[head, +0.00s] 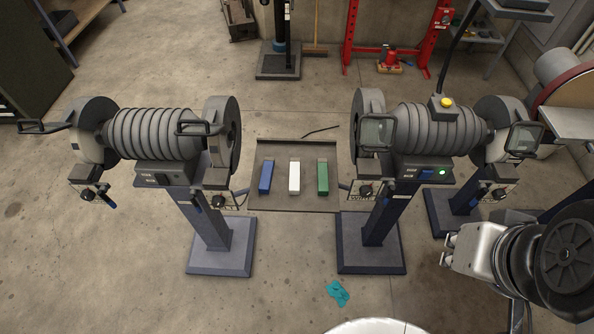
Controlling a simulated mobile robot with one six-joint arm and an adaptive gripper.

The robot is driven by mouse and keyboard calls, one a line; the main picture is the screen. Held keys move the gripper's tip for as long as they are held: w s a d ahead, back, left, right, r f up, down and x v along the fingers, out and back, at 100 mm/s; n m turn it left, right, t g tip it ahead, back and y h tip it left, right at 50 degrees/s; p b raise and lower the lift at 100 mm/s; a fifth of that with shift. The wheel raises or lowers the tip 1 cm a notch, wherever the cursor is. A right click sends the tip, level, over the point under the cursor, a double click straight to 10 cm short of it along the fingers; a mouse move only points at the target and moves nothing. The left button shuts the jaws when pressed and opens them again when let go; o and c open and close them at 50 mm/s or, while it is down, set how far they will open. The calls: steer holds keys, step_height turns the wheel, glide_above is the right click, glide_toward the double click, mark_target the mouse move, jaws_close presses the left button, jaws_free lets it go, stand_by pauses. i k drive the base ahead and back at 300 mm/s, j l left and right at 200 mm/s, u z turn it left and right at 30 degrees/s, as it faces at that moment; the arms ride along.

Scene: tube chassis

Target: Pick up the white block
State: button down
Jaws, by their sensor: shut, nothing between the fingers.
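The white block (294,178) stands in the middle of a row of three on a grey tray (261,205) between two bench grinders. A blue block (266,177) is on its left and a green block (322,178) on its right, with small gaps between them. My gripper (444,250) is at the lower right, well to the right of the white block and nearer to me. It is shut and empty, and its fingers show small at the left end of my arm.
Grinders on pedestals stand left (152,133) and right (436,131) of the tray. A thin dark rod (321,130) lies at the tray's back. A teal rag (338,293) lies on the floor. The floor in front of the tray is mostly clear.

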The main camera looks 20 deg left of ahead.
mark_target(295, 162)
steer(key=j+z, duration=0.2)
steer(key=j, duration=0.2)
steer(key=j+z, duration=0.15)
steer(key=j, duration=0.3)
steer(key=k+j+z, duration=0.2)
steer(key=j, duration=0.2)
steer(key=j+z, duration=0.2)
steer(key=j, duration=0.2)
steer(key=k+j+z, duration=0.2)
steer(key=j, duration=0.2)
steer(key=j+z, duration=0.15)
steer(key=j, duration=0.2)
steer(key=k, duration=0.05)
